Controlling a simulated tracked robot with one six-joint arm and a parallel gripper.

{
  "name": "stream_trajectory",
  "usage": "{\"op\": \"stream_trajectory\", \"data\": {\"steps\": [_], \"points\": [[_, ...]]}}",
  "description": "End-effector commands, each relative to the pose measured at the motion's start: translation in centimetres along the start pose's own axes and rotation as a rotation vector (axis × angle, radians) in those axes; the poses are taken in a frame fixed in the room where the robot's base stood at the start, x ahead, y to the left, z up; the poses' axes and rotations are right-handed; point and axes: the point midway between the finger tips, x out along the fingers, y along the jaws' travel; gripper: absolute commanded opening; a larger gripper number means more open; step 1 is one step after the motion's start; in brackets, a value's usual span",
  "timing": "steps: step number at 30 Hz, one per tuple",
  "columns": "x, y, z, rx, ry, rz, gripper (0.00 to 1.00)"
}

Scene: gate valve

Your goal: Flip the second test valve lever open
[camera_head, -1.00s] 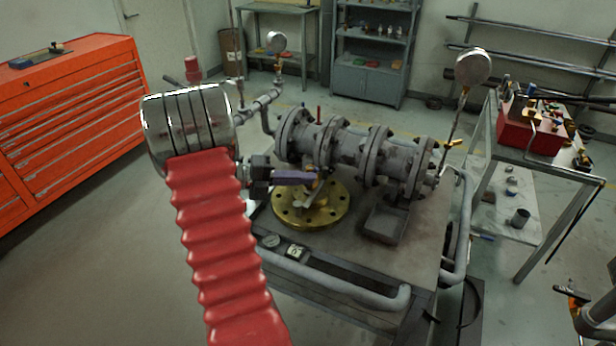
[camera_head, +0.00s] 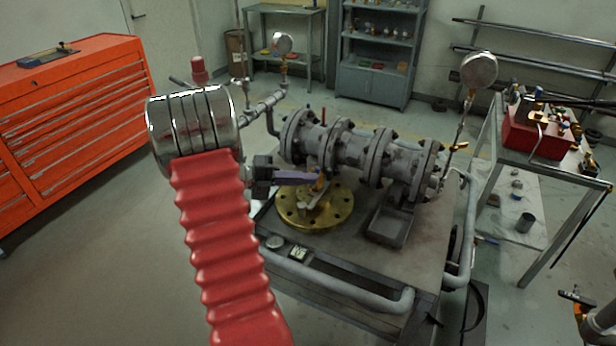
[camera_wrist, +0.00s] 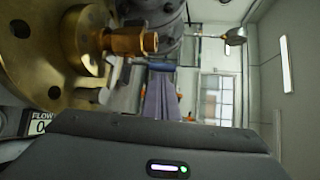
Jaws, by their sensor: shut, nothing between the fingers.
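The grey flanged gate valve assembly (camera_head: 360,155) lies on the bench. A small yellow lever-like part (camera_head: 459,146) shows at its right end, and a thin red part (camera_head: 323,116) stands above its left half. I cannot tell which is the second test valve lever. My gripper (camera_head: 317,177), with purple fingers, is shut and empty in front of the valve's left half, above the brass flange (camera_head: 340,210). In the wrist view the shut fingers (camera_wrist: 161,92) are beside a brass fitting (camera_wrist: 130,41) and a blue part (camera_wrist: 161,67). Contact cannot be told.
A pressure gauge (camera_head: 479,69) rises at the valve's right end, another gauge (camera_head: 282,43) at the back left. A side table with a red toolbox (camera_head: 537,138) stands right.

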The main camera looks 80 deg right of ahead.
Motion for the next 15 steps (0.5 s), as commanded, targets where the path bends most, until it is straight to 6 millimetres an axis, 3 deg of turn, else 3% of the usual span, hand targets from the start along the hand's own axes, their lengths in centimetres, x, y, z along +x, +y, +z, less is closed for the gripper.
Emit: {"op": "stream_trajectory", "data": {"steps": [5,15], "points": [[0.1,0.1,-0.5,-0.001,-0.001,0.000,0.00],[0.7,0.4,-3.8,-0.003,-0.003,0.000,0.00]]}}
